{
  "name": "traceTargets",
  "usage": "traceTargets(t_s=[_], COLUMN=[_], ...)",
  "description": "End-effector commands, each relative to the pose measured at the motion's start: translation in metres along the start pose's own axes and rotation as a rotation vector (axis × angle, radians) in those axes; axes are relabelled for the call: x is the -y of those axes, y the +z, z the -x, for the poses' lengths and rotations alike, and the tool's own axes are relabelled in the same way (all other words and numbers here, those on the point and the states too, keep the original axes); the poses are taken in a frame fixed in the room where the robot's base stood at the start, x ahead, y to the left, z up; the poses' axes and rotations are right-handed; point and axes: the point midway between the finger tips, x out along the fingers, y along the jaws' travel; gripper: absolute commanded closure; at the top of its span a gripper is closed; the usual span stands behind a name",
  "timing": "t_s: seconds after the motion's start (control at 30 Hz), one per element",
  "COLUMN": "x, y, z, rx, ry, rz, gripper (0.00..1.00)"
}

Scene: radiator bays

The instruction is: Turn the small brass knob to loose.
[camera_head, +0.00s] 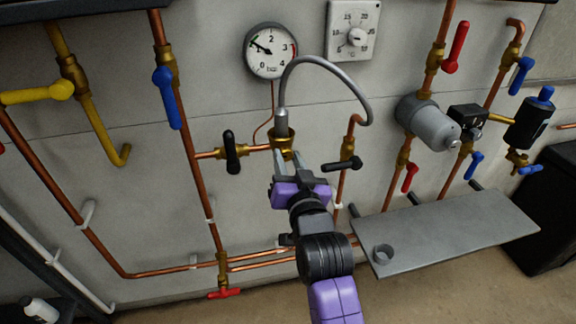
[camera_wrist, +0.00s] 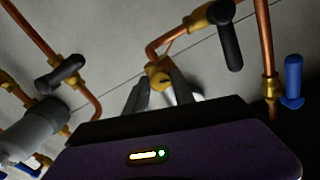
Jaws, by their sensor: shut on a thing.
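The small brass knob (camera_wrist: 159,80) sits on a brass fitting at the lower end of the grey hose, between the two black-handled valves. In the wrist view it shows between my fingertips, with a dark mark on its face. My gripper (camera_head: 284,156) reaches up to this fitting in the head view, and its two fingers are shut on the knob. The fingers also show in the wrist view (camera_wrist: 162,92). In the head view the fingers and the brass fitting (camera_head: 282,142) overlap, so the knob's outline is partly hidden. I cannot read how far it is turned.
A black lever valve (camera_head: 231,152) stands close left of my gripper, another (camera_head: 342,164) close right. The grey hose (camera_head: 368,98) arches above. A pressure gauge (camera_head: 270,50) and a dial (camera_head: 352,30) are higher up. A grey shelf (camera_head: 450,232) juts out at lower right.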

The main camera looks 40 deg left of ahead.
Motion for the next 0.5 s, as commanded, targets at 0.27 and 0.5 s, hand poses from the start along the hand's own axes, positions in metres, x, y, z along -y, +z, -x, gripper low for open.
traceTargets(t_s=[0.27, 0.5], x=[-0.0008, -0.0006], y=[0.0031, 0.003], z=[0.0, 0.0001], rx=[0.004, 0.005], ry=[0.0, 0.0], rz=[0.183, 0.268], gripper=[1.0, 1.0])
